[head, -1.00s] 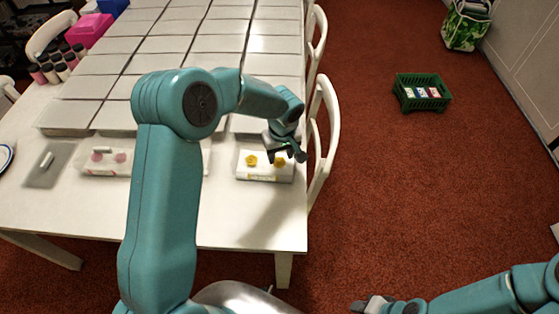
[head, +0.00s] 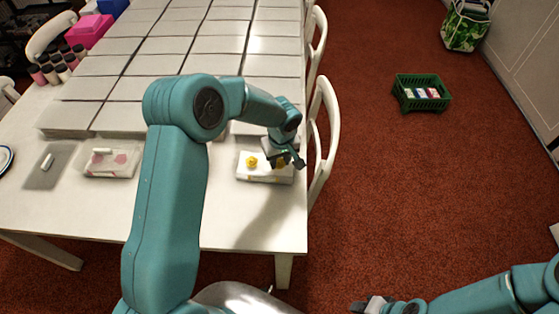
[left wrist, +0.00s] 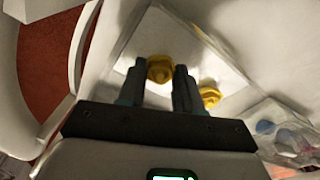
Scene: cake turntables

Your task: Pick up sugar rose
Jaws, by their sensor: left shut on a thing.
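Two yellow sugar roses are on a white tray near the table's right edge. One sugar rose (left wrist: 160,67) sits between the fingertips of my left gripper (left wrist: 160,80), which is shut on it. In the head view my left gripper (head: 286,162) is low over the right part of the tray (head: 262,178) and mostly hides that rose. The other sugar rose (head: 251,162) lies to the left on the tray; it also shows in the left wrist view (left wrist: 209,96), beside the right finger. My right gripper (head: 374,304) is at the bottom edge, away from the table.
A clear box with pink pieces (head: 112,163) and a grey mat (head: 50,166) lie to the left on the white table (head: 150,217). Stacked white boxes (head: 190,66) fill the far part. A white chair (head: 327,130) stands close on the right. A green crate (head: 422,93) is on the floor.

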